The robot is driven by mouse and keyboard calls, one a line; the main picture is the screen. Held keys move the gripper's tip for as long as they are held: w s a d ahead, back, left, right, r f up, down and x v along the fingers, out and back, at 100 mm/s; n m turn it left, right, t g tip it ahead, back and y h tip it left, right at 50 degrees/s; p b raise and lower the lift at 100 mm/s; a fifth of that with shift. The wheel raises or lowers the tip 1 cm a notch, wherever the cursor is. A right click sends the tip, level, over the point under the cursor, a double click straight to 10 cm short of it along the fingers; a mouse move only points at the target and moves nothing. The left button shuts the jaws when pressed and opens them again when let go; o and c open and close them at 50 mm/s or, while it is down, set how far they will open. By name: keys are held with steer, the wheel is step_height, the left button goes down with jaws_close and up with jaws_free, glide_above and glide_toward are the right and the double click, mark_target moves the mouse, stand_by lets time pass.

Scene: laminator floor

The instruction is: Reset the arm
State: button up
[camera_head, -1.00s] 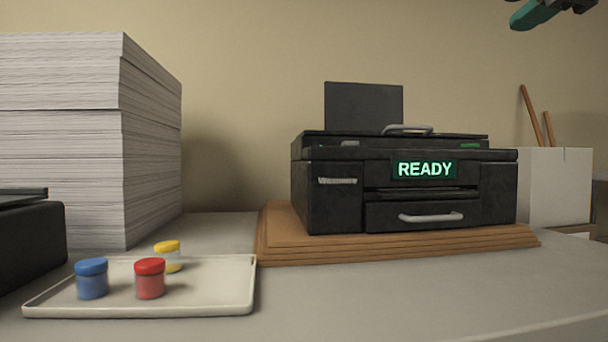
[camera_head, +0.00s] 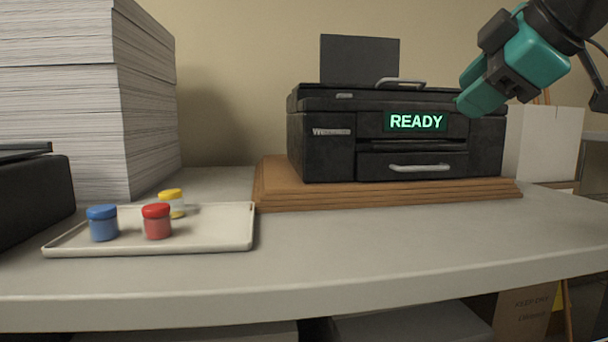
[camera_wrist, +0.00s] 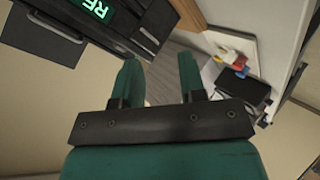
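My gripper (camera_head: 470,102) is teal and hangs at the upper right of the head view, in front of the right end of the black laminator (camera_head: 320,150). In the wrist view my gripper (camera_wrist: 159,62) shows two teal fingers standing apart with nothing between them. The laminator has a lit green READY display (camera_head: 415,121), and part of that display (camera_wrist: 97,8) shows at the top left of the wrist view. The space between gripper and laminator cannot be judged exactly.
The laminator stands on a brown wooden base (camera_head: 390,200). A pale tray (camera_head: 225,238) holds blue (camera_head: 103,225), red (camera_head: 157,222) and yellow (camera_head: 173,201) jars. A tall paper stack (camera_head: 75,130) stands at left, a white box (camera_head: 545,145) at right. The front counter is clear.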

steer(key=s+a+f+m+g, duration=0.25)
steer(key=s+f, duration=0.35)
steer(key=f, duration=0.4)
steer(key=s+a+f+m+g+b, duration=0.1)
steer(key=s+a+f+m+g, duration=0.2)
steer(key=s+f, duration=0.6)
steer(key=s+a+f+m+g, duration=0.1)
steer(key=s+f+m+g, duration=0.3)
steer(key=f, duration=0.8)
step_height(320, 180, down, 9)
steer(key=n+b, duration=0.2)
steer(key=b, duration=0.8)
step_height(320, 180, up, 37)
steer(key=p, duration=3.8)
steer(key=shift+g, duration=0.35)
